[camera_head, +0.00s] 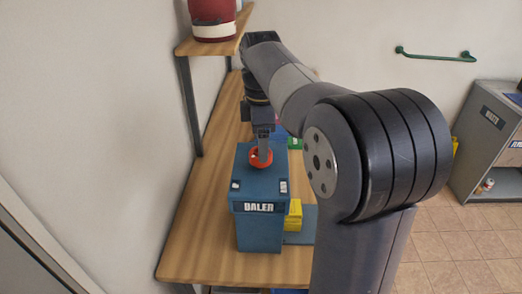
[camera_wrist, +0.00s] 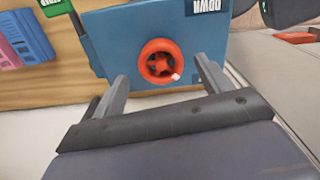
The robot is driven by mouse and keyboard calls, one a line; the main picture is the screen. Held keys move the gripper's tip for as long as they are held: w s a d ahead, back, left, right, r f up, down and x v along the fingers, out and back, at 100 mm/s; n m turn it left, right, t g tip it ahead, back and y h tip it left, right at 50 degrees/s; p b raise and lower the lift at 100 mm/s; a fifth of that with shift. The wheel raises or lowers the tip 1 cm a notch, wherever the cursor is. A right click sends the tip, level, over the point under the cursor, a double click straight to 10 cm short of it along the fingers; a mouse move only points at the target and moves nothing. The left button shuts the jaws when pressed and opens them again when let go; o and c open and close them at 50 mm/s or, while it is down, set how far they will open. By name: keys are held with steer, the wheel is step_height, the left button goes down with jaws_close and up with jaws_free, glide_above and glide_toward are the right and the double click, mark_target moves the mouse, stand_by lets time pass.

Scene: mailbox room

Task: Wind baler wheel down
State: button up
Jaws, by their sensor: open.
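The blue baler (camera_head: 258,222), labelled "BALER", stands on the wooden bench. Its red wheel (camera_head: 261,157) lies flat on the baler's top. In the wrist view the wheel (camera_wrist: 161,61) shows with spokes and a small pale knob on its rim, beside a "DOWN" label (camera_wrist: 207,5) on the baler (camera_wrist: 112,42). My gripper (camera_wrist: 160,78) is open and points down at the wheel. Its two fingers are on either side of the wheel in the picture. In the head view my gripper (camera_head: 263,150) is over the wheel and partly hides it; contact cannot be told.
The wooden bench (camera_head: 185,250) runs along the left wall. A shelf (camera_head: 215,45) with a red and white container (camera_head: 212,20) is above it. A yellow block (camera_head: 293,214) stands right of the baler. A grey waste unit (camera_head: 490,135) stands far right, with open floor before it.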

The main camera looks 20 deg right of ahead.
steer(key=shift+s+f, duration=0.1)
steer(key=shift+f, duration=1.5)
steer(key=c, duration=1)
